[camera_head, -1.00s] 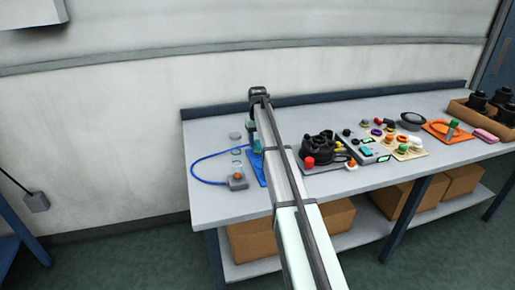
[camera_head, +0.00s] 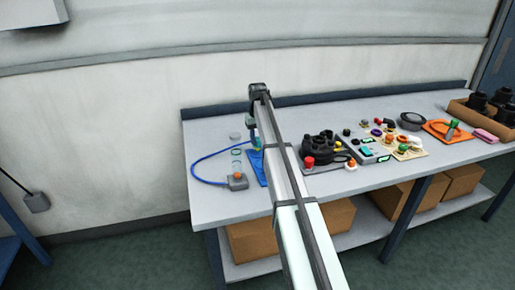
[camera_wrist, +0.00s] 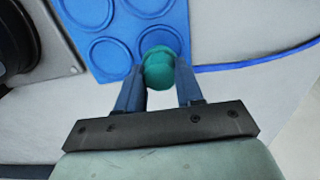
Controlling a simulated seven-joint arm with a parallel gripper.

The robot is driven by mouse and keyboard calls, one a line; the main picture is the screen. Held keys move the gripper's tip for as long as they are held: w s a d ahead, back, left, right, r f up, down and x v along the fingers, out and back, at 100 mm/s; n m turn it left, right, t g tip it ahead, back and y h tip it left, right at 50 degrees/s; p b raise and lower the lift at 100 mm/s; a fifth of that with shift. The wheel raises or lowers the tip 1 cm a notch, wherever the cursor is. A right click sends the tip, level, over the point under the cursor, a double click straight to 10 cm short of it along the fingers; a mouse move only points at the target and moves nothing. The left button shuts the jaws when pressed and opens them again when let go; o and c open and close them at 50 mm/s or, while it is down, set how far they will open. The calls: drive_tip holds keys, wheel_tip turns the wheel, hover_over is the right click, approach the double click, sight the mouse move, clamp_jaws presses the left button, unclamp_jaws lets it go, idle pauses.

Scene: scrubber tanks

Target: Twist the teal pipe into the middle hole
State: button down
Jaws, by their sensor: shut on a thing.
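The teal pipe (camera_wrist: 160,70) is between the two fingers of my gripper (camera_wrist: 158,82), which is shut on it. In the wrist view I see the pipe nearly end-on as a rounded teal top. It overlaps one of the round ringed spots on the blue plate (camera_wrist: 128,28). Several such rings show; I cannot tell which is the middle hole or whether the pipe's lower end is in one. In the head view my gripper (camera_head: 255,136) is low over the left part of the bench, and the blue plate (camera_head: 254,170) is partly hidden by my arm.
A black round fixture (camera_head: 318,147) stands close right of the plate. Panels and parts crowd the bench's right half. The bench's left corner is clear.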

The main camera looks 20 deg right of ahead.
sight(258, 138)
drive_tip(key=shift+r, duration=1.8)
drive_tip(key=shift+d, duration=0.1)
drive_tip(key=shift+d, duration=0.4)
drive_tip(key=s+d+r, duration=0.3)
drive_tip(key=d, duration=0.4)
drive_tip(key=s+d+r, duration=0.3)
drive_tip(key=d+r, duration=0.1)
drive_tip(key=d, duration=0.4)
drive_tip(key=s+d+r, duration=0.3)
drive_tip(key=d+r, duration=0.1)
drive_tip(key=d, duration=0.4)
drive_tip(key=shift+f, duration=0.1)
drive_tip(key=shift+f, duration=0.1)
